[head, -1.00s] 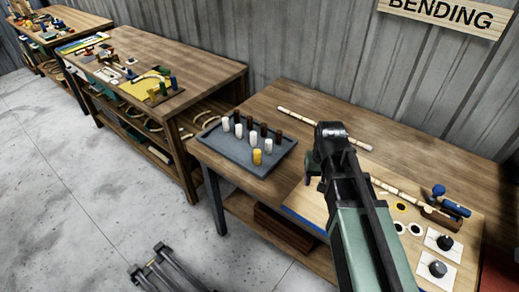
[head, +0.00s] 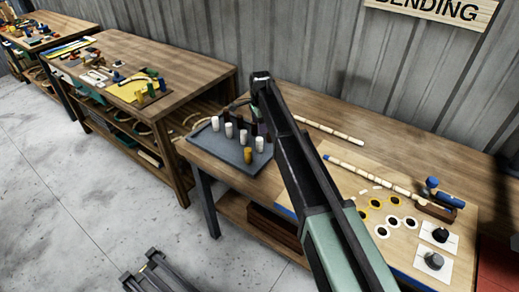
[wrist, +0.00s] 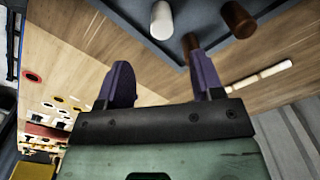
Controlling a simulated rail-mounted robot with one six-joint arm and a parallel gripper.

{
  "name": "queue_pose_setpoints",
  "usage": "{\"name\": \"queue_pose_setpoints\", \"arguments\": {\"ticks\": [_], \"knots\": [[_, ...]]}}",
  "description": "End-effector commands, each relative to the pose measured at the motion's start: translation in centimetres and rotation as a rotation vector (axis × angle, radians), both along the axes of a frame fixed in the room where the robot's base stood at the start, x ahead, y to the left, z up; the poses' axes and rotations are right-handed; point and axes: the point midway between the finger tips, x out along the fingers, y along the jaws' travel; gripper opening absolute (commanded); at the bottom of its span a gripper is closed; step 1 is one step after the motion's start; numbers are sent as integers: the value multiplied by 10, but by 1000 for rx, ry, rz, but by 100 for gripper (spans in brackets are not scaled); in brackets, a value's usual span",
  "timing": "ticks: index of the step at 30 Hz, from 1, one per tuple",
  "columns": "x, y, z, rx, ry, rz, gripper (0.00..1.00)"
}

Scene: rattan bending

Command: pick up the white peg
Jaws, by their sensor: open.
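Several white pegs stand upright in a grey tray (head: 232,153); one white peg (head: 229,130) is near the tray's left part, and another (head: 260,143) is close to my arm. In the wrist view a white peg (wrist: 161,20) shows beyond my gripper (wrist: 162,72), apart from its fingers. The gripper's two purple fingers are spread with nothing between them. In the head view my arm reaches over the tray's right side and hides the fingers.
Brown pegs (wrist: 238,18) stand close to the white one; one is by the right finger. A jointed rattan pole (head: 375,177) lies on the board at right. The table's front edge is close to the tray.

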Motion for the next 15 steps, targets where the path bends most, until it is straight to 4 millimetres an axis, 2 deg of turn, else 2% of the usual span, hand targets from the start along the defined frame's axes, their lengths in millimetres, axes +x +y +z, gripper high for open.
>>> {"name": "queue_pose_setpoints", "arguments": {"ticks": [1,3,9,11,15], "knots": [[0,0,-24,0,0,0,61],[0,0,-35,0,0,1,61],[0,0,-37,0,0,1,61],[1,0,-46,0,0,1,61],[4,0,-77,0,0,1,61]]}}
